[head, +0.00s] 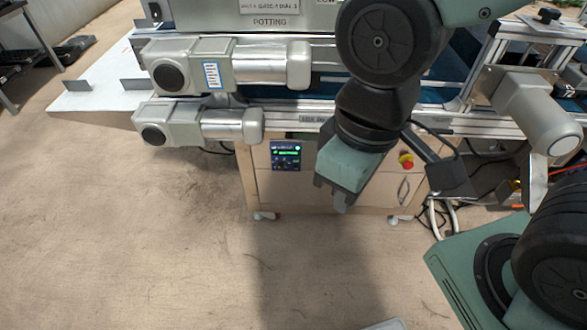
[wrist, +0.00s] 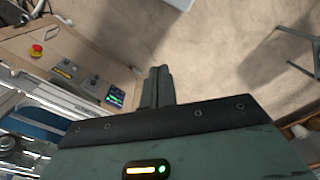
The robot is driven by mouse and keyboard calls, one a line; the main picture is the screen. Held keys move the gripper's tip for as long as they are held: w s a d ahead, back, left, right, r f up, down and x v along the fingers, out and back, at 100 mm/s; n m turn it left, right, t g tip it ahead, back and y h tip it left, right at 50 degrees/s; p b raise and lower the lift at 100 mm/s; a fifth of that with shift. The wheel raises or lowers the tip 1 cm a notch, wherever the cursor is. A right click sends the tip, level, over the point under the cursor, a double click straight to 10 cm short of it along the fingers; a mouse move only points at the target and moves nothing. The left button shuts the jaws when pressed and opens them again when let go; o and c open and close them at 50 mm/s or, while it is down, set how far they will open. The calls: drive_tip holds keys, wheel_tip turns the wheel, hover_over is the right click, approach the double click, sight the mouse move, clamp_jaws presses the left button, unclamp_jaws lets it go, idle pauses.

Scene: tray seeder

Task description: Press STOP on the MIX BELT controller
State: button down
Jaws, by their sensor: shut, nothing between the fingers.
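A small controller with a lit blue and green screen (head: 285,155) is on the front of the pale cabinet (head: 262,190). The screen also shows in the wrist view (wrist: 115,96), beside a grey button panel (wrist: 91,83) with a yellow label. My arm hides that panel in the head view. The writing is too small to read, so I cannot tell which control is STOP. My gripper (head: 341,208) is shut and empty, pointing down in front of the cabinet, right of the screen. In the wrist view its closed fingers (wrist: 160,76) appear apart from the controls.
A red mushroom button on a yellow base (head: 406,160) is on the cabinet's right side. Two motors (head: 190,78) jut out above left, and another grey motor (head: 538,112) hangs at the right. The floor (head: 150,240) in front of the cabinet is clear.

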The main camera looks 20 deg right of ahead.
drive_tip(key=shift+a, duration=0.2)
drive_tip(key=w+f+n+t+y+b, duration=0.15)
drive_tip(key=w+f+t+b, duration=0.25)
drive_tip(key=w+f+b, duration=0.95)
drive_tip(key=w+f+n+t+y+b, duration=0.15)
drive_tip(key=w+f+t+b, duration=0.25)
drive_tip(key=w+f+b, duration=0.85)
drive_tip(key=w+d+f+n+t+y+b, duration=0.1)
drive_tip(key=w+d+f+t+b, duration=0.1)
drive_tip(key=f+b, duration=0.7)
drive_tip(key=w+d+f+n+t+y+b, duration=0.1)
drive_tip(key=w+d+f+n+t+b, duration=0.1)
drive_tip(key=w+f+b, duration=0.3)
drive_tip(key=w+d+f+n+t+y+b, duration=0.1)
drive_tip(key=w+d+f+t+y+b, duration=0.1)
drive_tip(key=f+b, duration=1)
drive_tip(key=w+t+b, duration=0.1)
drive_tip(key=b, duration=0.2)
drive_tip(key=shift+w+f+n, duration=0.25)
drive_tip(key=shift+f+n, duration=0.05)
drive_tip(key=shift+f, duration=0.1)
